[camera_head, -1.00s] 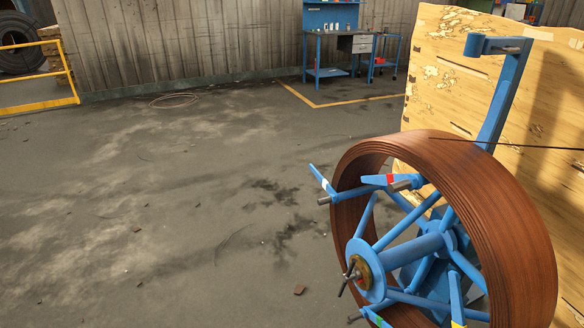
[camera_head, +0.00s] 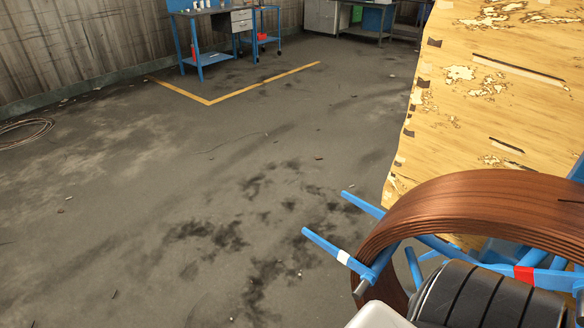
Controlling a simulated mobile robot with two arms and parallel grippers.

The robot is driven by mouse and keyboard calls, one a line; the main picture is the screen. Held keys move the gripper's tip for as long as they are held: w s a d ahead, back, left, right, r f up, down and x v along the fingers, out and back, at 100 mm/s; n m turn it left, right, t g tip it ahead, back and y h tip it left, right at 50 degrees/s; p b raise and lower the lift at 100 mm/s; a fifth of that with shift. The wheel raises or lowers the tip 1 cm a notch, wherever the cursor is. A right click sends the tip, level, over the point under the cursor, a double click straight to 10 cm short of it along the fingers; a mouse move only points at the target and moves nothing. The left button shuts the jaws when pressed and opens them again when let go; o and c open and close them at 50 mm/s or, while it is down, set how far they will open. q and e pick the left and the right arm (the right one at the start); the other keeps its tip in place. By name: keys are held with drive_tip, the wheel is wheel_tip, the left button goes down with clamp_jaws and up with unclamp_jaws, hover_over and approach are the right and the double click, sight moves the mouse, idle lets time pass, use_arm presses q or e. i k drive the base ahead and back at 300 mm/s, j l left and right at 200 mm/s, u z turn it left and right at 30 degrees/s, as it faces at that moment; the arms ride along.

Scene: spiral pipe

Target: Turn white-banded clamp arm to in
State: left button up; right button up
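The white-banded clamp arm (camera_head: 328,250) is a blue bar with a white band, at the left edge of the spiral pipe coil (camera_head: 480,205). It points up and left, its free end clear of the coil, with a grey pin near its lower end. The red-banded clamp arm (camera_head: 545,277) lies to the right, partly covered. A black ribbed part with a pale piece beside it, apparently my own arm, covers the lower middle of the reel. I see no gripper fingers.
A worn yellow wooden panel (camera_head: 500,90) stands behind the coil. Open concrete floor (camera_head: 150,220) lies to the left, marked by a yellow line (camera_head: 262,84). A blue workbench (camera_head: 215,25) stands at the far back.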

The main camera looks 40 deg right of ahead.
sight(344, 258)
drive_tip(key=i+z, duration=0.45)
drive_tip(key=i+j+z, duration=0.15)
drive_tip(key=i+z, duration=0.3)
drive_tip(key=i, duration=0.2)
drive_tip(key=i+j+z, duration=0.35)
drive_tip(key=i+z, duration=0.15)
drive_tip(key=i+j+z, duration=0.1)
drive_tip(key=z, duration=0.35)
drive_tip(key=i+j+z, duration=0.15)
drive_tip(key=z, duration=0.3)
drive_tip(key=i+j+z, duration=0.25)
drive_tip(key=z, duration=0.2)
drive_tip(key=i+j+z, duration=0.1)
drive_tip(key=j+z, duration=0.15)
drive_tip(key=z, duration=0.2)
drive_tip(key=j+z, duration=0.3)
drive_tip(key=z, duration=0.15)
drive_tip(key=i+j+z, duration=0.1)
drive_tip(key=j+z, duration=0.35)
drive_tip(key=l, duration=0.15)
